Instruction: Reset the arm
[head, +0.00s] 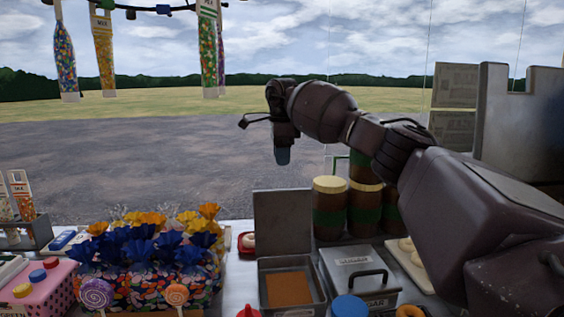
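My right arm (430,185) comes in from the right edge, raised over the counter and bent, with its dark brown links reaching to the upper middle of the head view. Its gripper (282,157) hangs down at the end, pointing at the counter and well above the open metal container. I see the fingers edge-on, so their opening is hidden. Nothing visible hangs from them. My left arm and gripper are not in the head view.
Below the gripper stands an open metal container (265,264) of brown powder. Brown jars (330,218) and a lidded sugar box (352,262) stand to its right. Wrapped sweet bags (150,285) fill the front left. Bags of sweets (65,60) hang at upper left.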

